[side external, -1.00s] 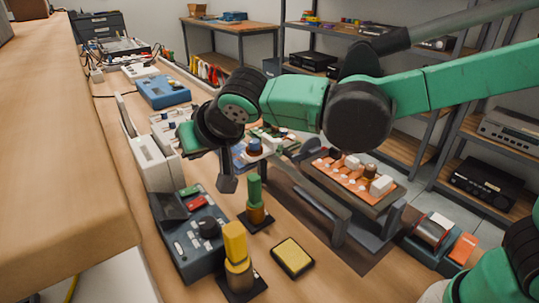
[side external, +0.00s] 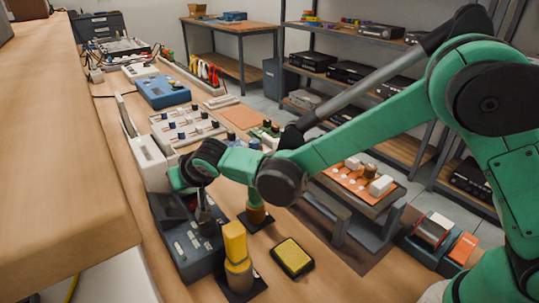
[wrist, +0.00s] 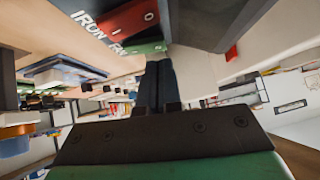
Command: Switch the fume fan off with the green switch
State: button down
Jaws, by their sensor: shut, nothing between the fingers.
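The blue-grey control box (side external: 187,256) stands on the bench in the side view. My gripper (side external: 205,222) is shut and empty, pointing down over the box, and it hides the switches there. In the wrist view, my closed fingers (wrist: 160,68) end close to the green switch (wrist: 145,48), which shows only partly beside them. I cannot tell whether they touch it, nor which way it is set. Next to it lies a red rocker switch (wrist: 130,20) marked I and O, near the lettering IRON.
A yellow-topped post (side external: 235,243), a green post (side external: 255,200) and a yellow sponge tray (side external: 292,257) stand close to the right of the box. A white unit (side external: 150,160) stands behind it. An orange board on a stand (side external: 358,182) is farther right.

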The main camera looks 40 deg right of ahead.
jog(key=shift+f, duration=0.35)
jog(key=shift+a+f, duration=0.15)
jog(key=shift+f, duration=0.1)
jog(key=shift+d+r, duration=0.15)
jog(key=shift+d, duration=0.7)
